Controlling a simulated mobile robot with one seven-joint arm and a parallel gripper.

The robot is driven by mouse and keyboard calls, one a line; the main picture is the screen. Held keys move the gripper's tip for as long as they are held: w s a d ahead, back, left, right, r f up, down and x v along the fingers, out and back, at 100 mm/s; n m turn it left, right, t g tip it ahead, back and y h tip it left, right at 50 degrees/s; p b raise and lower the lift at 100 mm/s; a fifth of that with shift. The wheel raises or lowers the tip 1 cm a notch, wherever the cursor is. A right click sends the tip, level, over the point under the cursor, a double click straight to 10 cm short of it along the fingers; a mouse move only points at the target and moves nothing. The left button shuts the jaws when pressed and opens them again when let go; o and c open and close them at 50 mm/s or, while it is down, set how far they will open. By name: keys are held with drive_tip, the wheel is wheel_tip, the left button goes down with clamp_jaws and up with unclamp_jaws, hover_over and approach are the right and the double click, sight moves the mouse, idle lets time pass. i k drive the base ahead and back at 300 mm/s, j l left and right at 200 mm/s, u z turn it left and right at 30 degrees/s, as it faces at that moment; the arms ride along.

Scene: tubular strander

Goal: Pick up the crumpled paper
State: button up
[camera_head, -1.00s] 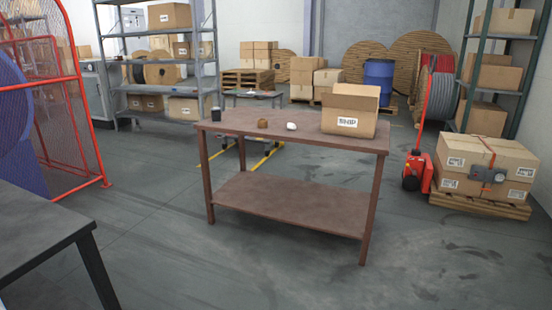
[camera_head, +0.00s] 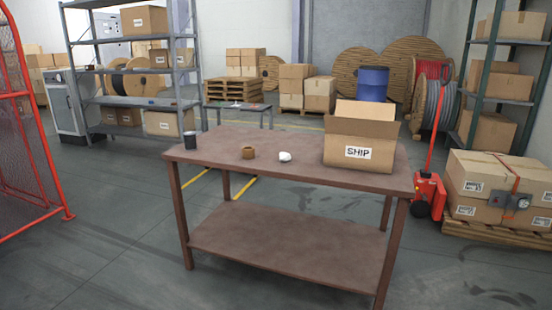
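A small white crumpled paper (camera_head: 285,157) lies on the top of a brown table (camera_head: 225,151), near the middle of the tabletop. A small brown object (camera_head: 248,152), perhaps a roll of tape, sits to its left. An open cardboard box marked SHIP (camera_head: 360,136) stands to its right, apart from it. My gripper is not in view.
A dark cup (camera_head: 190,140) stands at the table's left end. The table has a bare lower shelf (camera_head: 285,240). A red pallet jack (camera_head: 428,190) and a pallet of boxes (camera_head: 495,185) are at right. Red mesh fencing (camera_head: 25,130) is at left. Floor in front is clear.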

sight(284, 157)
drive_tip(key=i+z, duration=0.1)
drive_tip(key=i, duration=0.55)
drive_tip(key=i+j+z, duration=0.15)
drive_tip(key=i, duration=0.45)
drive_tip(key=i+z, duration=0.15)
drive_tip(key=i, duration=0.3)
drive_tip(key=i+j+z, duration=0.15)
drive_tip(key=i, duration=0.3)
drive_tip(key=i+j+z, duration=0.15)
drive_tip(key=i, duration=0.25)
